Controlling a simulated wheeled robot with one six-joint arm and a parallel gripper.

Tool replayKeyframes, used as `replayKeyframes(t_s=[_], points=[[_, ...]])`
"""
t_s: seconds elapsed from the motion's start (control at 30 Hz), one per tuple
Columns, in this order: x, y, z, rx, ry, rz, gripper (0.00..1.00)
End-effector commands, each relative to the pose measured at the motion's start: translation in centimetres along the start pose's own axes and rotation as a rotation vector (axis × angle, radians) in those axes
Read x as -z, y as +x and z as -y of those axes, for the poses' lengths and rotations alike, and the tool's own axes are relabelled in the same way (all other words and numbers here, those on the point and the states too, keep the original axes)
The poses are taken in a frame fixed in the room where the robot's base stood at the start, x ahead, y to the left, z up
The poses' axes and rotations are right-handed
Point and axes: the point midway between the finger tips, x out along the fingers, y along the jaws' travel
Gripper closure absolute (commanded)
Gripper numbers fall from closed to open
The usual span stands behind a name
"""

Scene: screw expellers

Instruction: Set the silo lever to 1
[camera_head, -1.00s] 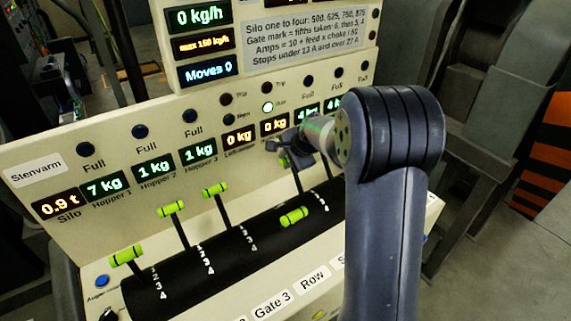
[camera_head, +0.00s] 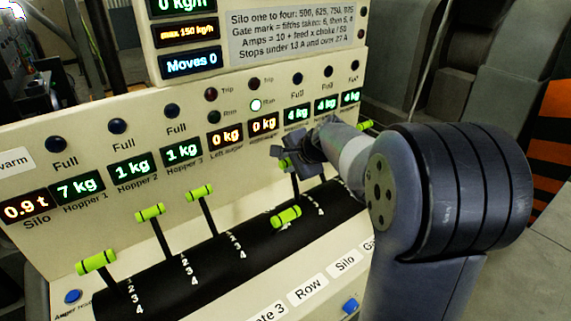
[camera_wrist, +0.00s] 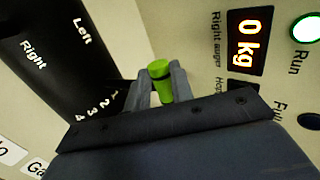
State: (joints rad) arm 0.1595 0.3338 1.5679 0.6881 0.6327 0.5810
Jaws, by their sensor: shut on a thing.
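The silo lever has a green cylindrical handle (camera_wrist: 163,86) on a dark stem. It is the lever just right of the lowered Row lever (camera_head: 286,217), over the "Silo" label (camera_head: 345,263). My gripper (camera_head: 289,163) is shut on this handle; a bit of green shows beside the fingers. In the wrist view, both grey fingers of my gripper (camera_wrist: 161,84) flank the handle. The lever stands raised toward the panel, near the 1 end of its 1-to-4 scale (camera_wrist: 104,105). Its exact mark cannot be read, as the gripper hides part of it.
Three green-handled levers stand to the left (camera_head: 97,262), (camera_head: 150,212), (camera_head: 200,193). Another green handle (camera_head: 365,126) shows behind my wrist at right. The panel (camera_head: 100,185) rises close behind the gripper. The silo display (camera_head: 24,205) reads 0.9 t.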

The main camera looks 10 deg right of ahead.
Motion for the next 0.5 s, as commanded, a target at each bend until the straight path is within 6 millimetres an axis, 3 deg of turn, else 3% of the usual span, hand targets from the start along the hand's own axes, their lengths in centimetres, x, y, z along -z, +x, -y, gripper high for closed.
replayKeyframes(t_s=[0.13,0.17,0.4,0.5], points=[[-0.07,0.25,-0.51,-0.012,0.001,0.005,1.0],[-0.08,0.26,-0.53,-0.012,0.001,0.005,0.75],[-0.07,0.24,-0.4,-0.009,0.001,0.004,0.56],[-0.06,0.21,-0.33,-0.008,0.001,0.004,0.56]])
